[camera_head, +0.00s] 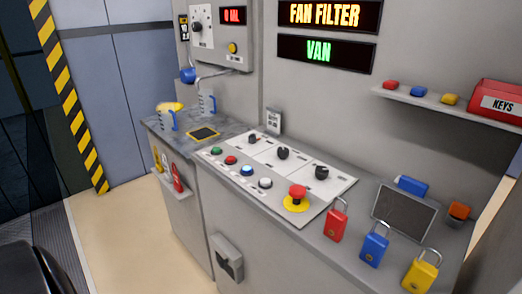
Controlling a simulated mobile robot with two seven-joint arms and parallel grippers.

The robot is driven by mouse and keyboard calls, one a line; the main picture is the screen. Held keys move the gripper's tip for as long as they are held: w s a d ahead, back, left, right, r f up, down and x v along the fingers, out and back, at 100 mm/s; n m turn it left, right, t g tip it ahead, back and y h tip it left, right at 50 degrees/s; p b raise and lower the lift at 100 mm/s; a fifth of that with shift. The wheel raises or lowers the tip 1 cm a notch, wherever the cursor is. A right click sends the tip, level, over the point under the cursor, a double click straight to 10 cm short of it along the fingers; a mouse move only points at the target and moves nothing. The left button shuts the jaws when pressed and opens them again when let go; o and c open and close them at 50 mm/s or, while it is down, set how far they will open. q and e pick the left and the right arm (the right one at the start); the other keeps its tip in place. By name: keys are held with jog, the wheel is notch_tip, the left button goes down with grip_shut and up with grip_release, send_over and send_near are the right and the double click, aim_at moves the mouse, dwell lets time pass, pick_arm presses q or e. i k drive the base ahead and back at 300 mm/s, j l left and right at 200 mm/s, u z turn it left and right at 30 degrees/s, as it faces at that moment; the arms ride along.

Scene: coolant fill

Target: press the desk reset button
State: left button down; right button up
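The desk's control panel (320,196) is white and sloped. Along its front edge sit a green button (216,151), a red button (231,160), a blue button (247,169) and a white button (265,183). A large red mushroom button (297,191) on a yellow base stands at the right end of that row. Several black knobs (282,153) sit behind the buttons. No label naming the reset button is readable, so I cannot tell which one it is. Neither of my grippers is in view, and nothing covers the buttons.
Red (335,222), blue (374,246) and yellow (421,272) padlocks stand on the desk right of the panel, near a dark screen (403,211). A shelf (440,102) holds a red KEYS box (497,101). Floor (140,235) left of the desk is clear.

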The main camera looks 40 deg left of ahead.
aim_at(246, 170)
jog(key=i+j, duration=0.1)
jog(key=j, duration=0.25)
jog(key=i+j, duration=0.15)
jog(key=j, duration=0.25)
jog(key=i+j, duration=0.1)
jog(key=j, duration=0.25)
jog(key=i+j, duration=0.15)
jog(key=j, duration=0.25)
jog(key=z, duration=0.05)
